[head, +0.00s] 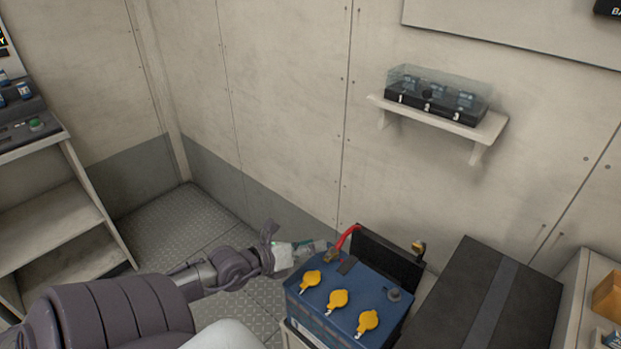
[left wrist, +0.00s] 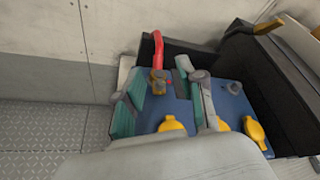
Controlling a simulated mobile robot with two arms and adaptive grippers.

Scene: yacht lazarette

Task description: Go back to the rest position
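My left gripper (head: 314,249) reaches in from the left in the head view, at the far left corner of a blue battery (head: 350,298). The battery has yellow caps on top and a red cable (head: 347,236) at its back left corner. In the left wrist view my left gripper (left wrist: 160,85) has its teal-padded fingers apart. The battery top (left wrist: 176,112) and a brass cable clamp (left wrist: 159,82) show between and beyond them. I see nothing held; whether a finger touches the battery I cannot tell. My right gripper is in neither view.
A black box (head: 490,300) stands right of the battery. A wall shelf (head: 490,127) carries a clear-covered switch panel (head: 437,92). A shelf unit (head: 55,215) stands at the left. Metal floor (head: 180,225) is clear between it and the battery.

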